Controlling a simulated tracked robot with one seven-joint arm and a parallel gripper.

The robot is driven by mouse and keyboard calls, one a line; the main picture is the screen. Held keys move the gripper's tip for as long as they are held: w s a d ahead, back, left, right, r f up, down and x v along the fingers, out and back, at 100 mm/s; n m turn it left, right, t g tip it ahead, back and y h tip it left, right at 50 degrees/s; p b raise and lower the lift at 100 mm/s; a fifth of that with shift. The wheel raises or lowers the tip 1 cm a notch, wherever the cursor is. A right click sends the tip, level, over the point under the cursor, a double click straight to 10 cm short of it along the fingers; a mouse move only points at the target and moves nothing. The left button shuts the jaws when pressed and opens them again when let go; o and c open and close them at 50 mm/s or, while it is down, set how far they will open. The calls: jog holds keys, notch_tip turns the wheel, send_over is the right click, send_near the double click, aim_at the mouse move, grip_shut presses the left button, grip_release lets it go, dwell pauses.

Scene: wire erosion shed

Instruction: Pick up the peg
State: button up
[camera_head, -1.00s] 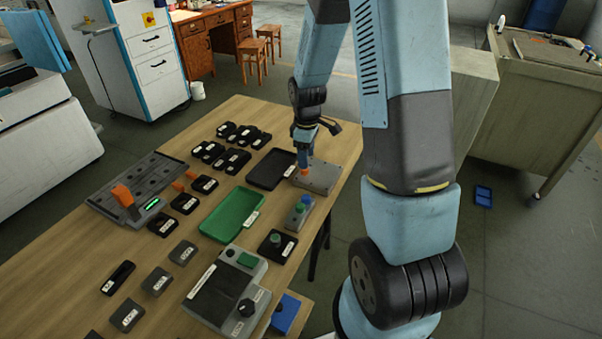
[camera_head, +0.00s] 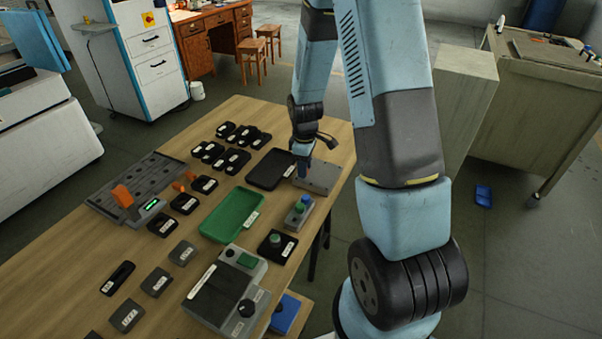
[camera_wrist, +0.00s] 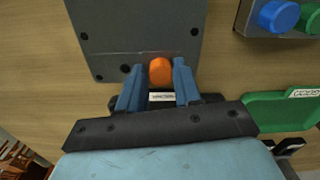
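The orange peg (camera_wrist: 160,70) stands at the edge of a grey plate with holes, between my gripper's two blue fingers in the wrist view. My gripper (camera_wrist: 159,72) is open around the peg, with a finger close on either side; contact is hard to make out. In the head view my gripper (camera_head: 304,172) is low over the left part of the grey plate (camera_head: 322,180), and the peg there is hidden behind the fingers.
A black tray (camera_head: 268,170) lies just left of the plate. A button box (camera_head: 299,212) with blue and green buttons and a green tray (camera_head: 228,216) are nearer. Black labelled blocks and a grey rack (camera_head: 105,200) with orange parts stand further left.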

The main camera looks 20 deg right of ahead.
grip_shut()
jog(key=shift+r, duration=0.15)
